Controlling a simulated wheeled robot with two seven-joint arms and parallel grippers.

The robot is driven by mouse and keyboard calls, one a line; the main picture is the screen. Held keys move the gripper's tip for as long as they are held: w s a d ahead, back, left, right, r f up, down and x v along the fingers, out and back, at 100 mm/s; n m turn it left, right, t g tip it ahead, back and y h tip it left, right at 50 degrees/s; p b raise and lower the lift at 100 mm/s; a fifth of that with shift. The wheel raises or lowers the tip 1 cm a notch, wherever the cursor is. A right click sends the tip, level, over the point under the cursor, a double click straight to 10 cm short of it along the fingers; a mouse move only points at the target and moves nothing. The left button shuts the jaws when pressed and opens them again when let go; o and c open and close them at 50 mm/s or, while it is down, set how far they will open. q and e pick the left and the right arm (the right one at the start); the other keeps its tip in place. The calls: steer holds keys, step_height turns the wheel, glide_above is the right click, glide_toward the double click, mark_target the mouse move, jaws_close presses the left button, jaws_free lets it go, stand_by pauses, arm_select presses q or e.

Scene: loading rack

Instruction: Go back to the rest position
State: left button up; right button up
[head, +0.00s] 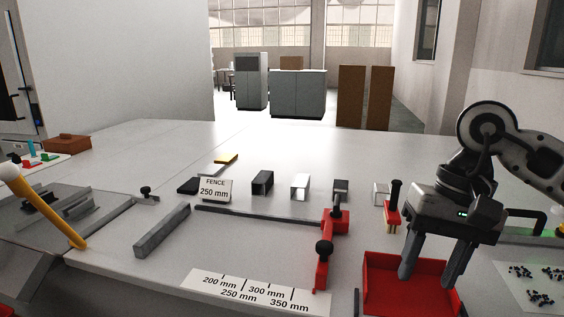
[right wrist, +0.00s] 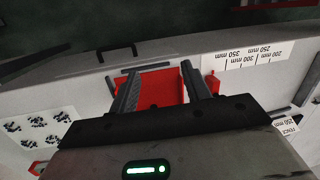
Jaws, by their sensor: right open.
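My right gripper (head: 433,272) is open, with its two fingers pointing down over the red tray (head: 385,268) at the right front of the table. In the right wrist view the spread fingers (right wrist: 160,83) stand on either side of the red tray (right wrist: 161,88), and nothing shows between them. I cannot tell how far the fingertips are above the tray floor. My left gripper is not in view.
A red stop (head: 322,262) with black knobs joins a dark fence rail (head: 260,215). A grey bar (head: 162,231) lies at left, near a yellow handle (head: 62,220). Several small blocks and a 250 mm sign (head: 216,190) stand behind.

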steer(key=s+a+m+g+y, duration=0.2)
steer(key=s+a+m+y, duration=0.3)
steer(key=a+y, duration=0.4)
steer(key=s+a+m+g+y, duration=0.2)
steer(key=a+m+y, duration=0.45)
steer(key=a, duration=0.55)
steer(key=w+d+f+n+t+h, duration=0.35)
steer(key=f+n+t, duration=0.25)
steer(key=n+t, duration=0.75)
steer(key=w+d+f+n+t+h, duration=0.35)
steer(key=f+n+t, duration=0.4)
steer(key=n, duration=1.05)
steer(key=s+d+f+m+g+h, duration=0.2)
steer(key=s+d+f+m+h, duration=0.1)
steer(key=s+f+m, duration=0.3)
steer(key=s+d+f+m+g+h, duration=0.3)
steer(key=s+d+f+m+h, duration=0.1)
steer(key=f+m, duration=0.6)
step_height(320, 180, down, 3)
steer(key=shift+s+d+f+g, duration=0.15)
steer(key=shift+s+d+g, duration=0.15)
steer(key=shift+s+d, duration=0.55)
steer(key=shift+s+a+h, duration=0.2)
steer(key=shift+a+h, duration=0.05)
